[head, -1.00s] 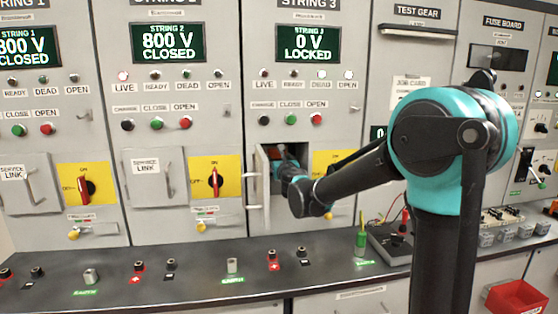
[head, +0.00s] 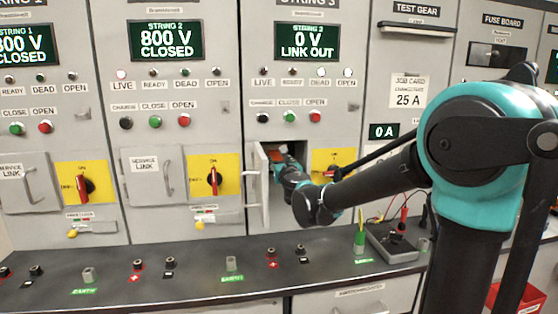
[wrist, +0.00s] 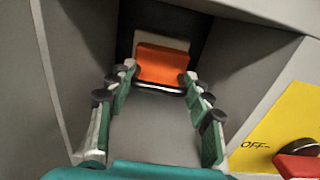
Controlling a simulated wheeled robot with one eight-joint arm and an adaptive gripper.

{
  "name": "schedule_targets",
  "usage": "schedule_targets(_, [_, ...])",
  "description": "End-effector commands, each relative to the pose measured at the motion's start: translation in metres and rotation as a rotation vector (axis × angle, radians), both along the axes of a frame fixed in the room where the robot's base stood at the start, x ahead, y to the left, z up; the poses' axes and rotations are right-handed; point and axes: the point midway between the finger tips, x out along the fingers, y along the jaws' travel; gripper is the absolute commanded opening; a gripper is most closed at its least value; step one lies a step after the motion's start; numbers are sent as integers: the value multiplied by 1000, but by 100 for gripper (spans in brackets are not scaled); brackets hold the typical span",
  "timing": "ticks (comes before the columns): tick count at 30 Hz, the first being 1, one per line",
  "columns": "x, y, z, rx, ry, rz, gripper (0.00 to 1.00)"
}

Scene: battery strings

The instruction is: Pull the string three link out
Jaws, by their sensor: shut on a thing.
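The string three link is an orange block (wrist: 160,64) with a pale piece behind it, inside the dark link compartment in the wrist view. My gripper (wrist: 158,82) has its fingertips at either side of the orange block and is shut on it. In the head view my gripper (head: 286,171) reaches into the open compartment below the string 3 buttons, with a bit of orange (head: 279,157) beyond it. The compartment door (head: 261,188) stands open on the left. The string 3 display (head: 307,41) reads 0 V, LINK OUT. The link's back end is hidden.
A yellow switch panel with a red handle (wrist: 298,166) is close on the right of the compartment. The string 2 display (head: 168,40) reads 800 V, CLOSED.

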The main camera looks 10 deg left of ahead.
Motion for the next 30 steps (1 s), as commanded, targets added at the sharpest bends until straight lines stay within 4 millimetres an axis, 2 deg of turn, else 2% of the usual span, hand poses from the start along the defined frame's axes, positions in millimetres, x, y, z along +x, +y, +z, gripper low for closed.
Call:
schedule_targets(9, [-5, -1, -1, 0, 0, 0, 0])
schedule_targets(10, [-5, -1, -2, 0, 0, 0, 53])
schedule_targets(15, [-4, -1, -1, 0, 0, 0, 72])
schedule_targets(25, [-5, -1, -1, 0, 0, 0, 72])
schedule_targets(30, [-19, -5, -1, 0, 0, 1, 72])
